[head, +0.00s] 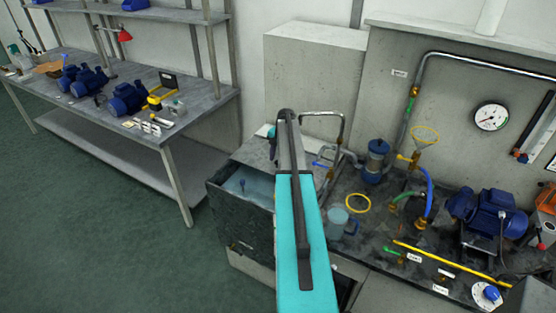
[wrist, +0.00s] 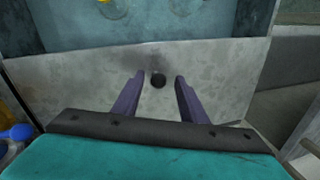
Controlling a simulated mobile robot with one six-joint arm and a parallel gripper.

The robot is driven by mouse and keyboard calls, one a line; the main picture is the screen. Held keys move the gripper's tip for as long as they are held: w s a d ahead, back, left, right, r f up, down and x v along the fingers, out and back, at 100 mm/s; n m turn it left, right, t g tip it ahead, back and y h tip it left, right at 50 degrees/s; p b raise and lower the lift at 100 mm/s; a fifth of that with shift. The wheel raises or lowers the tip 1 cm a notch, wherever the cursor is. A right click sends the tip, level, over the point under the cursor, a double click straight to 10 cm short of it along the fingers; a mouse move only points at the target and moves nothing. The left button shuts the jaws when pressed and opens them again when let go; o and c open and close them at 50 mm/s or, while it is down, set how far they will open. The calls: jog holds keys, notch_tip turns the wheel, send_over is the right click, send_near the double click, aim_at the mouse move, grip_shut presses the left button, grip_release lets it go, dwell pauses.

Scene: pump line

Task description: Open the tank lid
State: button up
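The tank (head: 225,205) is a dark box at the left end of the bench in the head view, with pale blue water (head: 248,187) showing in its open front part. A flat grey panel that looks like the lid (head: 252,152) lies behind the water; it fills the middle of the wrist view (wrist: 85,88). My arm hides the gripper in the head view.
Right of the tank stand a clear jug (head: 338,222), a yellow ring (head: 358,203), a blue filter (head: 376,162), pipes (head: 425,85), and a blue pump motor (head: 490,215). A workbench with blue motors (head: 128,98) stands left. Green floor between is clear.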

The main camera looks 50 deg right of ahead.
jog(key=shift+s+r+b, duration=0.15)
jog(key=shift+r+b, duration=0.2)
jog(key=shift+r, duration=0.25)
jog(key=shift+s+r+b, duration=0.15)
jog(key=shift+r+b, duration=0.15)
jog(key=shift+r, duration=0.25)
jog(key=shift+s+r+b, duration=0.2)
jog(key=shift+r+b, duration=0.25)
jog(key=shift+r, duration=0.85)
jog(key=shift+s+r+b, duration=0.2)
jog(key=shift+r+b, duration=0.25)
jog(key=shift+r, duration=0.8)
